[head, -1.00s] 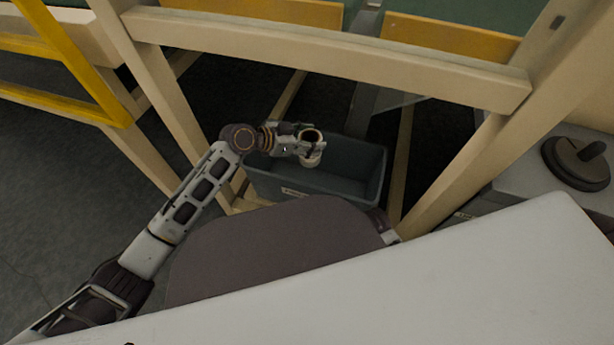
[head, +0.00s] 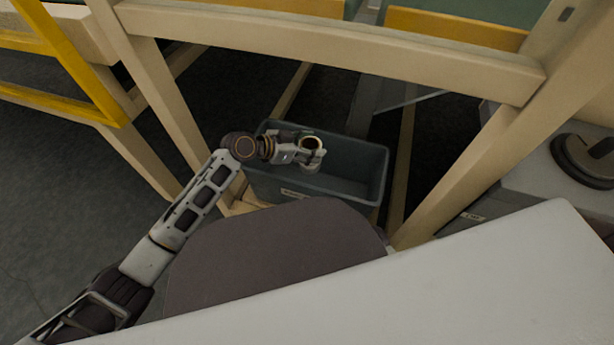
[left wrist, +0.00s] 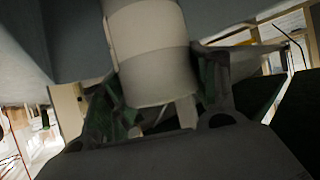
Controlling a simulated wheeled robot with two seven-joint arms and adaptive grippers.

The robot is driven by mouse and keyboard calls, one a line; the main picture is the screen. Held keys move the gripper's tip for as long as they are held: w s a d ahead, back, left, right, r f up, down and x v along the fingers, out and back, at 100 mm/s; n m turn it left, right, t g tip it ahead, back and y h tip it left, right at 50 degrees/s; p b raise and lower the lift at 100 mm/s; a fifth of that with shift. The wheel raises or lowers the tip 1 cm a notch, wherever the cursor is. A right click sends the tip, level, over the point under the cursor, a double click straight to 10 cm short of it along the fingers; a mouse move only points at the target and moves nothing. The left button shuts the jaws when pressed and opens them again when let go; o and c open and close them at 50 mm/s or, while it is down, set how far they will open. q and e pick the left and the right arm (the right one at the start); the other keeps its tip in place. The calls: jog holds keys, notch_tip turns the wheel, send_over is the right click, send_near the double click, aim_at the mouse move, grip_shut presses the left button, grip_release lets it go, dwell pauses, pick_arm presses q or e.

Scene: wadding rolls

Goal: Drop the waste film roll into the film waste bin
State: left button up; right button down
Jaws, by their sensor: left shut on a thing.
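The waste film roll (head: 309,158) is a short pale tube with a dark open end facing up. My left gripper (head: 308,149) is shut on it. In the head view the roll is over the film waste bin (head: 345,191), a grey-green rectangular tub with a small light label on its near side. In the left wrist view the pale roll (left wrist: 157,72) stands between the two fingers (left wrist: 160,92). The part of the bin under the gripper is hidden, and how high the roll is above its floor is hard to tell. My right gripper is not in view.
A cream wooden frame (head: 330,52) with a cross beam and slanted legs stands around the bin. A yellow rail (head: 70,90) is at upper left. A grey cabinet with a dark round object (head: 590,155) is at right. A white surface (head: 420,285) fills the lower right.

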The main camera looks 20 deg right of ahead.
pick_arm(q)
jog(key=o, duration=1.2)
jog(key=shift+a, duration=0.15)
jog(key=v, duration=1.1)
jog(key=shift+a+r, duration=0.25)
jog(key=shift+a, duration=0.05)
dwell(0.3)
